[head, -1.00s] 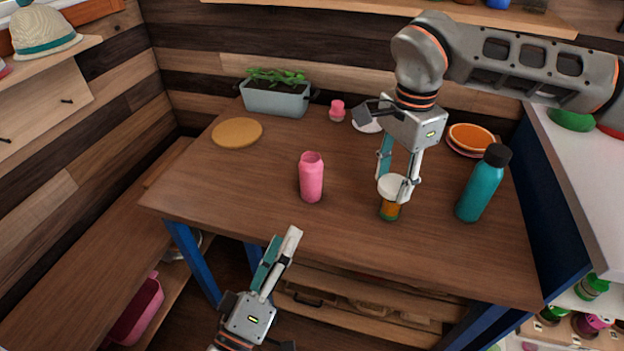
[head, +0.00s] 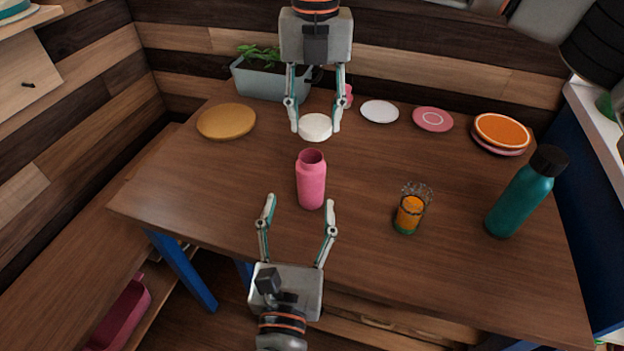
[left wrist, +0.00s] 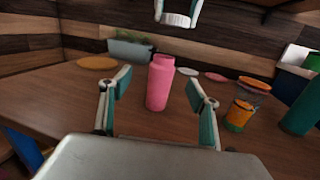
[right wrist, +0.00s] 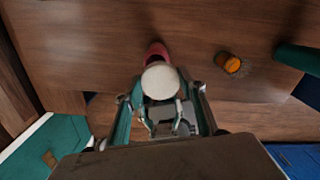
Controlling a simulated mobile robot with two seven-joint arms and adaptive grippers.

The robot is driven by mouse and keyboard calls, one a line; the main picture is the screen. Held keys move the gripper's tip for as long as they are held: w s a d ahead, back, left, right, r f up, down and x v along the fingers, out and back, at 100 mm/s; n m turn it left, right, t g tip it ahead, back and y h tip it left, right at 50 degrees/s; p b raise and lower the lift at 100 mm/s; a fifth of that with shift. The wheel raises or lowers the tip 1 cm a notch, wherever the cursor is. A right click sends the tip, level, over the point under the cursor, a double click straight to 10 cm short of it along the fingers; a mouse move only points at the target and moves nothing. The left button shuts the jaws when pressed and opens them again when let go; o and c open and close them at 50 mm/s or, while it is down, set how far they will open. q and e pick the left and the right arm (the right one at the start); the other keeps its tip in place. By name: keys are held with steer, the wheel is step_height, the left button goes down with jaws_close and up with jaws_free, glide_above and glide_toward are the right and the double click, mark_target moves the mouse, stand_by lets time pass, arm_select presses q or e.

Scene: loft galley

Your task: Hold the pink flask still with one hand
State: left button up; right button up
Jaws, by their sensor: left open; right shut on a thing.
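The pink flask (head: 311,185) stands upright and open-topped on the table. My left gripper (head: 300,203) is open at the flask's near side, a finger toward each side. In the left wrist view the flask (left wrist: 160,85) shows between the fingers, with gaps on both sides; I cannot tell how far it reaches between them. My right gripper (head: 315,118) is shut on a round white lid (head: 315,128). The left wrist view shows this lid (left wrist: 176,20) held in the air above the flask's height. In the right wrist view the lid (right wrist: 160,82) hides part of the flask (right wrist: 156,50).
An open glass jar (head: 410,212) with orange contents stands right of the flask. A teal bottle (head: 518,202) stands farther right. Plates (head: 500,133), a saucer (head: 380,111), a planter (head: 270,80) and a round board (head: 227,121) line the back. The table's left part is clear.

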steer(key=shift+w+a+r+m, duration=0.1)
steer(key=shift+w+a+m, duration=0.1)
steer(key=shift+a+m, duration=0.3)
arm_select(q)
steer(key=shift+d+f+n+g, duration=0.3)
steer(key=shift+f, duration=0.4)
arm_select(e)
steer(key=shift+d, duration=0.15)
arm_select(q)
steer(key=w, duration=0.4)
steer(key=w+d, duration=0.1)
steer(key=w, duration=0.7)
steer(key=shift+d, duration=0.2)
steer(key=c, duration=1.7)
arm_select(e)
glide_above(311, 155)
steer(key=shift+f, duration=2.5)
steer(key=shift+f, duration=0.15)
